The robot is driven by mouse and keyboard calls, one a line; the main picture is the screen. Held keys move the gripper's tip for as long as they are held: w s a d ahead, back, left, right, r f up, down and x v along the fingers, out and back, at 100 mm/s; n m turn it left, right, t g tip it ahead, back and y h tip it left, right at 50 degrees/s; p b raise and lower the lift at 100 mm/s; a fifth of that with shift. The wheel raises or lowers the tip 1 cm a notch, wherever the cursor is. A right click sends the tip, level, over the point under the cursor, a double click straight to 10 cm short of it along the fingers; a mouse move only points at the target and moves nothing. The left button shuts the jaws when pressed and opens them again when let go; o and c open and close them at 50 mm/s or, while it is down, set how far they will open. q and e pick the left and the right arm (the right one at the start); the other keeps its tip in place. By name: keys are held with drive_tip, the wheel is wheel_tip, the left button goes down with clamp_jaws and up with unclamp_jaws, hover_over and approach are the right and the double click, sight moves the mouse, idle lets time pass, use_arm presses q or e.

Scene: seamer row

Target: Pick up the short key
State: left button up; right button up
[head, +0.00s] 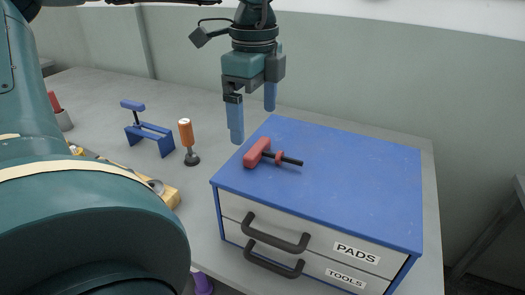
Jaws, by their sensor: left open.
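A short tool with a red handle and a dark shaft (271,154), which looks like the short key, lies on the blue top of the drawer cabinet (360,165), near its left front part. A red collar sits on its shaft, which points right. My left gripper (253,122) hangs from above with its blue fingers pointing down. It is open and empty, above and slightly left of the red-handled tool and apart from it. My right gripper is not in view.
The cabinet has drawers labelled PADS (356,253) and TOOLS (347,279) with dark protruding handles. An orange-handled tool (186,134) stands left of the cabinet, beside a blue stand (150,138). The cabinet top's right side is clear. My arm hides the lower left.

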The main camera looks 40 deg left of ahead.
sight(258, 147)
use_arm(q)
drive_tip(key=f, duration=0.6)
drive_tip(key=shift+w+a+f+p, duration=0.1)
drive_tip(key=shift+w+f+p, duration=0.15)
drive_tip(key=shift+w+p, duration=0.15)
drive_tip(key=c, duration=1.1)
drive_tip(key=shift+r, duration=0.1)
